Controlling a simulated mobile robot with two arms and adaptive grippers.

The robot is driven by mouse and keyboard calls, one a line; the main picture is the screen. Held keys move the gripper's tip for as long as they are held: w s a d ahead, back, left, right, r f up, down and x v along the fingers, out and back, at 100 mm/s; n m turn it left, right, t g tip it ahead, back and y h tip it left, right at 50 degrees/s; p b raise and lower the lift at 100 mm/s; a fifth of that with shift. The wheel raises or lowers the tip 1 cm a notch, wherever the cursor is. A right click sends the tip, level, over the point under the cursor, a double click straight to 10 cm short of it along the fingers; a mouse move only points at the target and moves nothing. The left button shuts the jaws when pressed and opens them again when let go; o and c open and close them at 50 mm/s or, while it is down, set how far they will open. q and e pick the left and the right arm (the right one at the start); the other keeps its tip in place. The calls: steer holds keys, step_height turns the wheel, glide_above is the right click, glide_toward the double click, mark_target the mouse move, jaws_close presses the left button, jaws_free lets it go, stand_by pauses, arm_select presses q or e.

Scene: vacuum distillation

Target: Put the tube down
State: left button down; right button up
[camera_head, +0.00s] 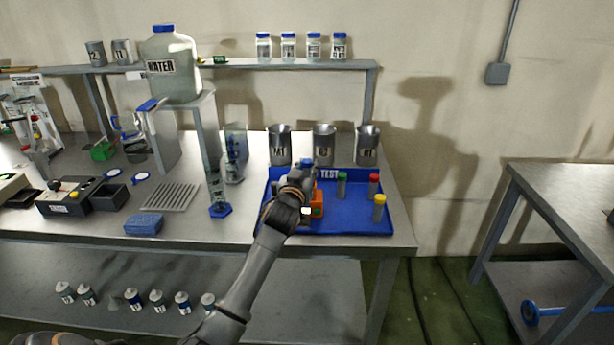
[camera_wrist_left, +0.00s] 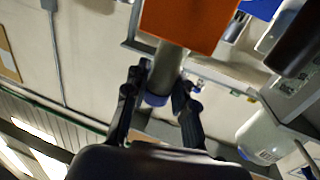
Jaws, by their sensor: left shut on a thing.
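My left gripper (camera_head: 303,174) is over the blue tray (camera_head: 345,222) on the bench. In the left wrist view its two fingers (camera_wrist_left: 158,84) are shut on a grey tube (camera_wrist_left: 166,66) with a blue cap (camera_wrist_left: 156,99). The blue cap also shows in the head view (camera_head: 307,162). An orange block (camera_head: 318,204) stands on the tray beside the gripper, partly hidden by it. In the left wrist view the tube's far end meets the edge of the orange block (camera_wrist_left: 190,22); I cannot tell whether it is inside it. My right gripper is not in view.
Green-capped (camera_head: 342,184), red-capped (camera_head: 374,184) and yellow-capped (camera_head: 379,207) tubes stand on the tray's right side. Three metal beakers (camera_head: 323,144) stand behind it. A glass cylinder (camera_head: 216,190) stands left of the tray. The tray's front right is clear.

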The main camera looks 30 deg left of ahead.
arm_select(q)
step_height(320, 180, down, 2)
steer(key=shift+f+p, duration=0.1)
steer(key=shift+p, duration=0.2)
steer(key=shift+f, duration=0.15)
steer(key=shift+f, duration=0.2)
steer(key=c, duration=1.1)
jaws_free()
